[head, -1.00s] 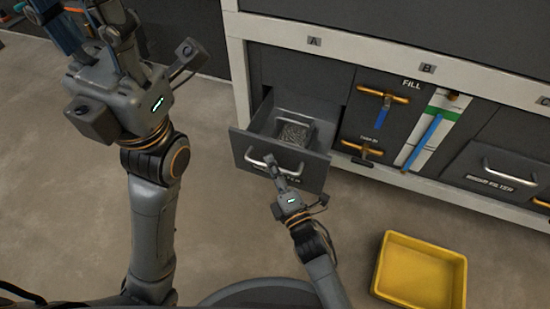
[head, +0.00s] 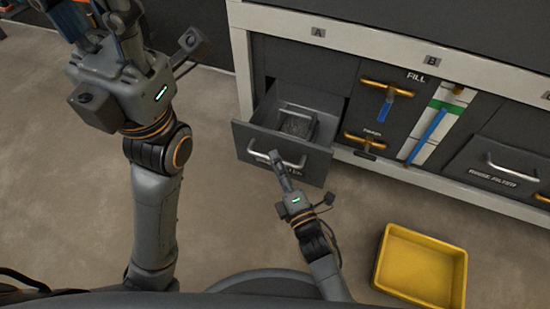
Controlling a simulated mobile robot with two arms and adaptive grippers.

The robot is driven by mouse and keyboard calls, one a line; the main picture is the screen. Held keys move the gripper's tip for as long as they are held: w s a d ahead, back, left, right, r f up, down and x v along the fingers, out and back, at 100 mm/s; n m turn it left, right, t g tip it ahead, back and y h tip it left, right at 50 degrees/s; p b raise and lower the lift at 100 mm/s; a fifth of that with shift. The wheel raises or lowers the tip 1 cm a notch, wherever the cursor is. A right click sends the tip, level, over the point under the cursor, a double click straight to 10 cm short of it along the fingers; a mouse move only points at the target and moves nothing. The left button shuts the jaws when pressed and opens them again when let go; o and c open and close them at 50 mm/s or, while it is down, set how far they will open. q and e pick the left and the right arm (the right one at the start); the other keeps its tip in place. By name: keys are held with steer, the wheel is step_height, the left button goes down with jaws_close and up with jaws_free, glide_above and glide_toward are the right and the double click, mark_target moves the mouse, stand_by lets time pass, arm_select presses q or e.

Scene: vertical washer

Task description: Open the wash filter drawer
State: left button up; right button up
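The wash filter drawer (head: 310,171) in bay A is pulled out of the cabinet. Its inside shows from above, with a grey mesh filter (head: 297,126) that has its own pale handle. The drawer front bears a pale bar handle (head: 295,164) and a label partly hidden by my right gripper. My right gripper (head: 276,157) points up at the middle of this handle and overlaps it in the picture. I cannot tell whether it touches the bar, and its finger gap does not show. My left gripper (head: 95,18) is raised at the upper left, its fingers partly cut off.
Right of the drawer are a FILL valve (head: 387,88), a drain valve (head: 365,141), a blue-handled gauge (head: 427,136) and a closed drawer (head: 490,177) with a bar handle. A yellow bin (head: 421,265) stands on the floor. Floor left of the open drawer is clear.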

steer(key=v, duration=0.5)
steer(key=shift+s+d, duration=0.2)
steer(key=shift+s, duration=0.15)
